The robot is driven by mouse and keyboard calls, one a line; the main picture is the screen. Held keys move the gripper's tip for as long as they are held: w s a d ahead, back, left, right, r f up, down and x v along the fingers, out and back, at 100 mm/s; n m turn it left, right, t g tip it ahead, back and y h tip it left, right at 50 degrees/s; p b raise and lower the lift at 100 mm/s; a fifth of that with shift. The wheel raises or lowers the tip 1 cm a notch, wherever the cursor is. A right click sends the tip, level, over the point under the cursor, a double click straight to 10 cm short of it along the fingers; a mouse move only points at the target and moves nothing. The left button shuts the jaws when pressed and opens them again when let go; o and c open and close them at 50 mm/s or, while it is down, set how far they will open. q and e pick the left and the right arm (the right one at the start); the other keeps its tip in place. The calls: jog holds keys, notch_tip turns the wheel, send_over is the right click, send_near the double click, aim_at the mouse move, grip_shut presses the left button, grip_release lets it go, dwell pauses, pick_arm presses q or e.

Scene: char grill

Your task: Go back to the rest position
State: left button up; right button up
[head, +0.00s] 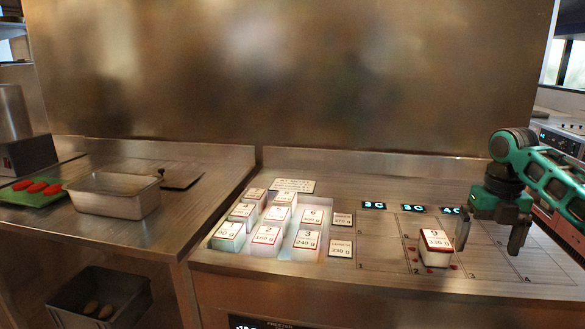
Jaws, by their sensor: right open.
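My right gripper (490,236) comes in from the right in the head view. It is open and points down over the right part of the steel counter (390,283). A white block with a red-edged label (436,240), reading about 330 g, stands on the counter just left of the gripper. The left fingertip is very close to the block's right side; I cannot tell if they touch. Nothing shows between the fingers. My left gripper is not in view.
Several labelled white blocks (305,240) stand in a lit recess at the counter's middle. Small blue-lit displays (413,208) lie behind the single block. At left are a metal pan (113,207), a green tray (22,197) with red pieces, and a dark bin (70,308) below.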

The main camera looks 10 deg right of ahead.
jog(key=s+a+f+m+t, duration=0.1)
jog(key=s+a+f+m, duration=0.4)
jog(key=a+f, duration=0.55)
jog(key=s+a+f+m, duration=0.4)
jog(key=a+f+m, duration=0.1)
jog(key=a+f, duration=0.55)
jog(key=s+a+f+m+t+y, duration=0.1)
jog(key=s+a+m, duration=0.2)
jog(key=s+m, duration=0.2)
jog(key=s+a+f+m+y, duration=0.1)
jog(key=s+a+m, duration=0.2)
jog(key=s+m, duration=0.15)
jog(key=s+d+r+m+t+h, duration=0.1)
jog(key=s+d+m, duration=0.1)
jog(key=s+m, duration=0.3)
jog(key=s+d+r+m+t+h, duration=0.1)
jog(key=s+d+r+m, duration=0.1)
jog(key=s+m, duration=0.35)
jog(key=w+a+f+t+y, duration=0.2)
jog(key=w+a+f+t, duration=0.1)
jog(key=w+f+t, duration=0.3)
jog(key=shift+w+a+f+t, duration=0.2)
jog(key=shift+w+f+t, duration=0.2)
jog(key=shift+w+f, duration=1)
jog(key=shift+s+f, duration=0.2)
jog(key=shift+s, duration=0.05)
